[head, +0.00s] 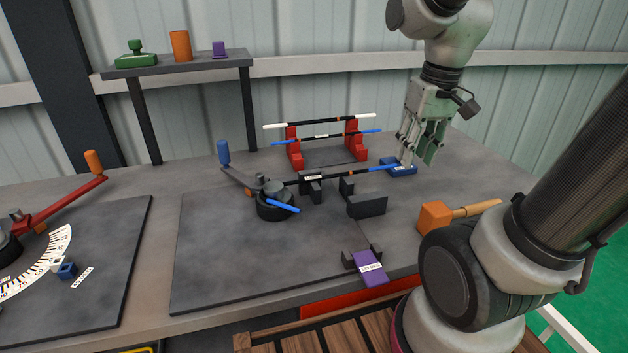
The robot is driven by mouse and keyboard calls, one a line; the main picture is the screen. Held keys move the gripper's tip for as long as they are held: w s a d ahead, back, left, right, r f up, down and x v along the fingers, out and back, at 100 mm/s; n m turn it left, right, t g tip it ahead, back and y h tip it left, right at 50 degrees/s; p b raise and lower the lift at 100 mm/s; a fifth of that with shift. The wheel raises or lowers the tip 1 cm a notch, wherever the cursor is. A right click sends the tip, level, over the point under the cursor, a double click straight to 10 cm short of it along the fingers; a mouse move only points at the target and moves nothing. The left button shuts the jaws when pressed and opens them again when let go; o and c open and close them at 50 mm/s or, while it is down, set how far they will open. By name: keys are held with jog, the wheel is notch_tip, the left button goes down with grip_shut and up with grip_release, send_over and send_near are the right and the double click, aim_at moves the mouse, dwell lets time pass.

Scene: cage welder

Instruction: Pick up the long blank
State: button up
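A red rack (294,149) at the back middle of the table holds two dark rods, one above the other. The upper rod has white ends (365,115); the lower rod has blue ends (285,142). Another dark rod with a blue right end (380,168) lies from the bender (275,200) toward a blue block (402,171). Rod labels are too small to read, so I cannot tell which is the long blank. My gripper (419,162) points down above the blue block, right of the rack. Its fingers look apart, with no rod seen between them; the left fingertip is close to the blue-ended rod.
An orange mallet (437,216) lies at the right. A dark upright plate (367,206) and a purple tagged block (370,268) stand in front. A blue-knobbed lever (224,153) rises left of the rack. A shelf (180,63) stands behind. The front middle plate is mostly clear.

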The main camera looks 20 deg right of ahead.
jog(key=w+a+f+n+g+y, duration=0.1)
jog(key=w+a+f+n, duration=0.1)
jog(key=w+f+n, duration=0.35)
jog(key=w+a+f+n+g+y, duration=0.1)
jog(key=w+a+f+n, duration=0.1)
jog(key=w, duration=0.6)
jog(key=n+y, duration=0.2)
jog(key=n, duration=0.5)
send_near(335, 174)
jog(key=shift+s+a+f+t, duration=0.15)
jog(key=shift+s+a+t, duration=0.2)
jog(key=shift+s+t, duration=0.05)
jog(key=shift+w+a+r+n, duration=0.15)
jog(key=shift+a+r+n, duration=0.1)
jog(key=shift+n, duration=1.4)
jog(key=shift+a+f, duration=0.15)
jog(key=shift+f, duration=0.1)
jog(key=x, duration=0.7)
jog(key=shift+f, duration=0.25)
grip_shut()
